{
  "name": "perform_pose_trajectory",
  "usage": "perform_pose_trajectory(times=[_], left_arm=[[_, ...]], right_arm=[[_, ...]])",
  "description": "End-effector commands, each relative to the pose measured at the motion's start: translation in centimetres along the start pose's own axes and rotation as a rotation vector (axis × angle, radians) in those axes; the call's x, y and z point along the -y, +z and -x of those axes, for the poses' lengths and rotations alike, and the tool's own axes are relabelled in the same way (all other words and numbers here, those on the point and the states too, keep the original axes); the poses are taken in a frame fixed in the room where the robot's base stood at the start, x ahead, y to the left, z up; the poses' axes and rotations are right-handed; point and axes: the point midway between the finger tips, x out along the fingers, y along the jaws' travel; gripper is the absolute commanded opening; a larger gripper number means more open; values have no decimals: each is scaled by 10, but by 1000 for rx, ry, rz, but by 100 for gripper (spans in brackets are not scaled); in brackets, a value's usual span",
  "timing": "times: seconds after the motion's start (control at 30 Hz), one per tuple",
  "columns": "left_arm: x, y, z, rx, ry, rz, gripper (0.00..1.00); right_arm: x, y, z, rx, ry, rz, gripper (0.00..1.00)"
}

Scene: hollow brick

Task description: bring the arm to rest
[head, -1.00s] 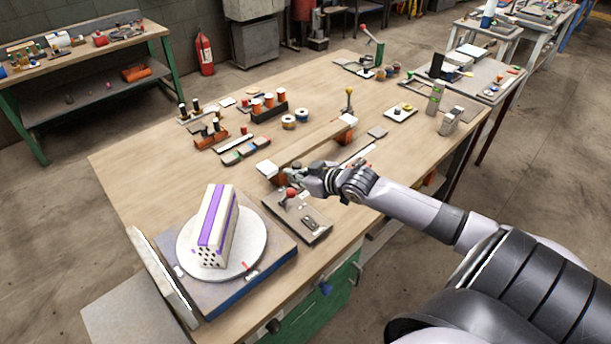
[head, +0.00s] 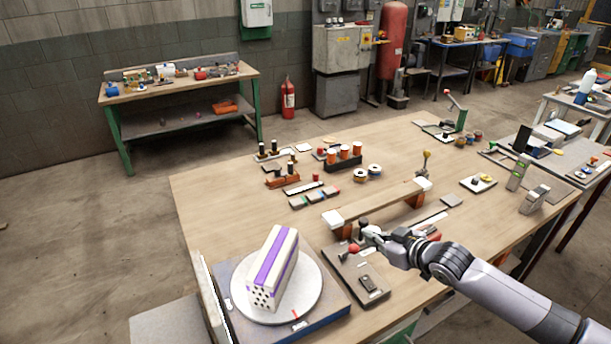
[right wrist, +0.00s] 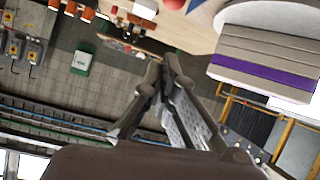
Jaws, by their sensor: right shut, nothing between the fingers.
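The hollow brick (head: 273,262), off-white with a purple stripe along it and holes in its near end, lies on a round pale turntable (head: 305,303) at the front left of the table in the head view. Its striped side also shows at the upper right of the right wrist view (right wrist: 265,60). My right gripper (head: 370,233) is shut and empty, right of the brick and apart from it, over or beside a dark plate with a red-knobbed lever (head: 355,249). Its fingers meet in the right wrist view (right wrist: 163,65). My left gripper is not in view.
A long wooden bar with white ends (head: 380,203) stands just behind my right gripper. Spools (head: 345,154) and small tools sit farther back on the wooden table (head: 215,200). Some bare tabletop lies at the left. A second bench (head: 180,88) stands behind.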

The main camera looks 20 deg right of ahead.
Motion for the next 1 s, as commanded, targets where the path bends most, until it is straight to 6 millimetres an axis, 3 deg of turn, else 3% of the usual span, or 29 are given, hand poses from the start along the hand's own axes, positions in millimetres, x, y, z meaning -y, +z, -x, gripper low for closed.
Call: perform_pose_trajectory(times=[0.17, 0.27, 0.37, 0.5, 0.6, 0.8, 1.0], left_arm=[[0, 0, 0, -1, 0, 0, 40], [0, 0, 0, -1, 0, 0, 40], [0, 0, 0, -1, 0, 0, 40], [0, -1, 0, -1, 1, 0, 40], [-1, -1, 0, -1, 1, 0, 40], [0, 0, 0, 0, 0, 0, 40], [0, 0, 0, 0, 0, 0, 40]], right_arm=[[6, 6, 0, 15, -5, -1, 0], [32, 29, 2, 72, -22, -4, 0], [80, 66, 12, 182, -49, -7, 0], [154, 113, 44, 366, -74, -8, 0], [187, 131, 68, 472, -75, -15, 0], [226, 148, 110, 621, -67, -43, 0], [250, 154, 147, 738, -55, -87, 0]])
